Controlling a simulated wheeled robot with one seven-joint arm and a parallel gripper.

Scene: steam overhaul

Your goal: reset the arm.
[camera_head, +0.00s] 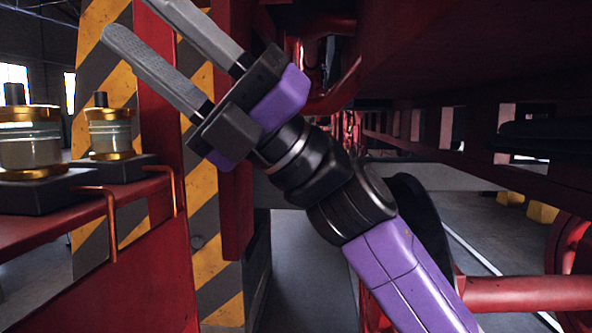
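My gripper (188,50) is at the upper left of the head view. It points up and to the left on my purple and black arm, which reaches in from the lower right. Its two grey ribbed fingers are spread apart with a clear gap between them. Nothing shows between the fingers. One fingertip runs close to the top edge of the picture. The fingers overlap a red upright post and a striped pillar behind them; I cannot tell how near they are to either.
A yellow and black striped pillar (226,300) and a red post (160,125) stand behind my gripper. Two glass and brass cups (28,138) (110,132) sit on a red ledge at left, with copper pipes (110,225). Dark red framework hangs overhead at right. A red bar (530,294) lies lower right.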

